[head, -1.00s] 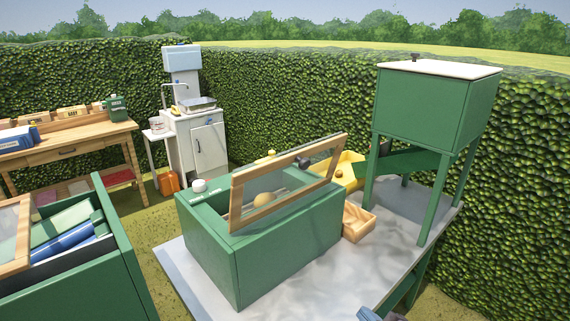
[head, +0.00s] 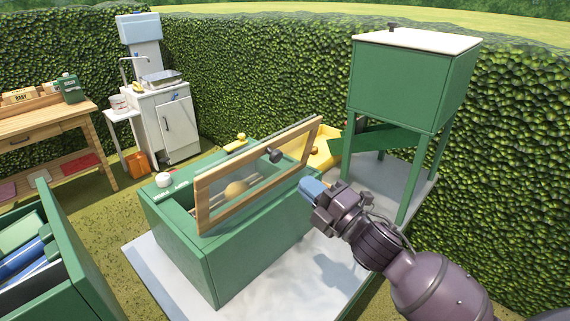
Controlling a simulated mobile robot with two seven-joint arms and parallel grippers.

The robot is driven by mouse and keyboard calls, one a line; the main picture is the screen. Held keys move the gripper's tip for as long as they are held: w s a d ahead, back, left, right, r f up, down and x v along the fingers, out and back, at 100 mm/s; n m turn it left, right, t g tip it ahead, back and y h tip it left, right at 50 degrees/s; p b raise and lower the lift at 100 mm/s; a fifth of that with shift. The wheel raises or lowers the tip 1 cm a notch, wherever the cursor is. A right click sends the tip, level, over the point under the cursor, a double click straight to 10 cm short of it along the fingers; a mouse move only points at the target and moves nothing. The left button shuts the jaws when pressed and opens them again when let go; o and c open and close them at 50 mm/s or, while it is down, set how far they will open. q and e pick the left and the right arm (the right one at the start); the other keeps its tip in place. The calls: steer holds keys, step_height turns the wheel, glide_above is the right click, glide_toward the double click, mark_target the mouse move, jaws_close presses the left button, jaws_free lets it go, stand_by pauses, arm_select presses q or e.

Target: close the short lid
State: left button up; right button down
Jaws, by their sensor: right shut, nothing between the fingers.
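A glass lid with a wooden frame (head: 215,203) stands tilted open on the green box (head: 180,245) in the middle. A dark round knob (head: 275,155) sits on the lid's upper part. A round tan thing (head: 236,189) shows through the glass. My right gripper (head: 310,188) is shut and empty, with its blue fingertips just right of the lid and by the box's right end. I cannot tell if it touches the box. My left gripper is out of view.
A green hopper on legs (head: 405,85) stands at the back right, near a yellow tray (head: 325,153). Another green bin (head: 82,270) with blue things inside is at the lower left. A white sink cabinet (head: 165,125) is behind.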

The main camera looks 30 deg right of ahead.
mark_target(277, 159)
steer(key=x, duration=0.6)
steer(key=shift+p, duration=0.3)
steer(key=shift+w+a+r, duration=0.1)
steer(key=shift+w+a, duration=0.1)
steer(key=shift+w, duration=0.35)
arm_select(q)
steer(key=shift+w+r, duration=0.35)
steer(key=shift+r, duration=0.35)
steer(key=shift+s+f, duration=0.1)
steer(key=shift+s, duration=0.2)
arm_select(e)
steer(key=shift+w, duration=0.1)
